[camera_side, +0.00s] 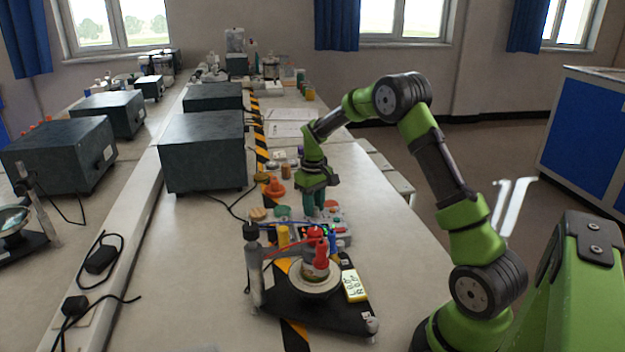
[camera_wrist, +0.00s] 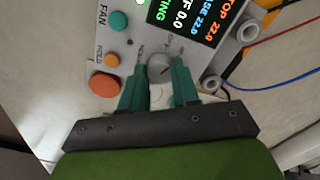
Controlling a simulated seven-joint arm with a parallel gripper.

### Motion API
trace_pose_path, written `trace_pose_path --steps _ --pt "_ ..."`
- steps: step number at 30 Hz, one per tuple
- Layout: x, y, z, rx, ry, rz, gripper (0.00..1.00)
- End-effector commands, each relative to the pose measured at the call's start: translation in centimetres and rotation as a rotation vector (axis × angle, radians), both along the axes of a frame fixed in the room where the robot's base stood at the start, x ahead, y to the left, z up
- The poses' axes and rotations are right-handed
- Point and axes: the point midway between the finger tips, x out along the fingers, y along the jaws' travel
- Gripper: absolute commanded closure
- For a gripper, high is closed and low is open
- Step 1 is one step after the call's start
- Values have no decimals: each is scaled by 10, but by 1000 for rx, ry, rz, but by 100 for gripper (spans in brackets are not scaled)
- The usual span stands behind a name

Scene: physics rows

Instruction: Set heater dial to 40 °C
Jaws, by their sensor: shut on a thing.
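The heater control box (camera_wrist: 115,70) lies under my gripper in the wrist view, with its display (camera_wrist: 190,20) at the top showing green, white and orange figures, among them 22.0. In the side view my gripper (camera_side: 314,207) points down at the box (camera_side: 325,235), which is partly hidden behind the stand and bottles. The dial is too small to make out there.
A black stand base (camera_side: 330,305) with a dish and red-capped bottle (camera_side: 321,255) is in front of the box. Red and blue wires (camera_wrist: 290,82) run from the box's sockets. Large dark boxes (camera_side: 202,150) stand at the left.

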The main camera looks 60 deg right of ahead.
Motion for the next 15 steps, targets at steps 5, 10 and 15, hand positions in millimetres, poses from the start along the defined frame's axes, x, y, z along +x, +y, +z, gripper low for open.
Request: trace_pose_path --steps 5,10,15 --pt "0 0 1 0 0 -136 100" --pt "0 0 1 0 1 -236 100" --pt "0 0 1 1 1 -300 100"
